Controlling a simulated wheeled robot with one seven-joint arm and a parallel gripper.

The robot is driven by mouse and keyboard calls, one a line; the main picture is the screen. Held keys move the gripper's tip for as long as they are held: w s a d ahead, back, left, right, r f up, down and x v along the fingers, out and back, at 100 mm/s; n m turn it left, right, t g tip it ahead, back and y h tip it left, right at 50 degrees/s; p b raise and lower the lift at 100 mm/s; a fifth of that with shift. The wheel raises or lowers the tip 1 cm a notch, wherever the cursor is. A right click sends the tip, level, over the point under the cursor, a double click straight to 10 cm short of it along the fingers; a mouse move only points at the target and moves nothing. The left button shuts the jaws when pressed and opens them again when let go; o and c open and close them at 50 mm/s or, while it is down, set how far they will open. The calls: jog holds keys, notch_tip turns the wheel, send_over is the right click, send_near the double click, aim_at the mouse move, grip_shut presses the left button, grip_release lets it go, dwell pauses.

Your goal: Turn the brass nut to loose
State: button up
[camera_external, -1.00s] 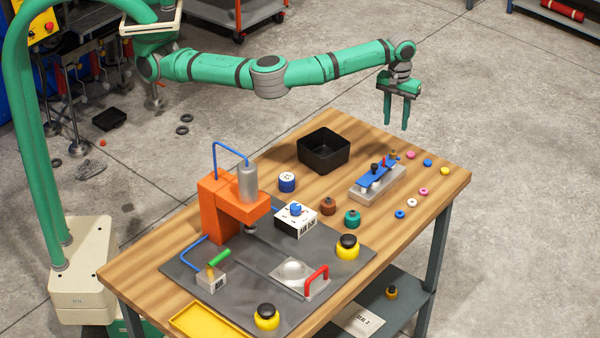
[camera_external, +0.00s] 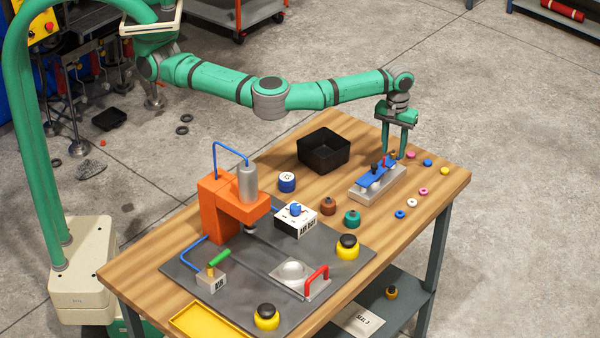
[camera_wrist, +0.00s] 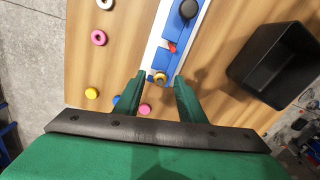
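The brass nut (camera_wrist: 159,79) sits at the near end of a blue plate (camera_wrist: 165,55) on a pale metal block (camera_wrist: 152,48) in the wrist view. My gripper (camera_wrist: 160,76) is open, with one green fingertip on each side of the nut and visible gaps between. In the external view, my gripper (camera_external: 393,152) points down at the far right end of the block (camera_external: 378,186). The nut is mostly hidden behind the fingers there. I cannot tell how tight the nut is, or the exact fingertip height.
A red piece (camera_wrist: 172,47) and a black knob (camera_wrist: 188,9) stand on the blue plate. A black bin (camera_external: 324,152) stands to the left. Several coloured rings and discs lie to the right. An orange press (camera_external: 216,205) stands farther left on the table.

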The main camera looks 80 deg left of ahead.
grip_shut()
jog(key=shift+n, duration=0.3)
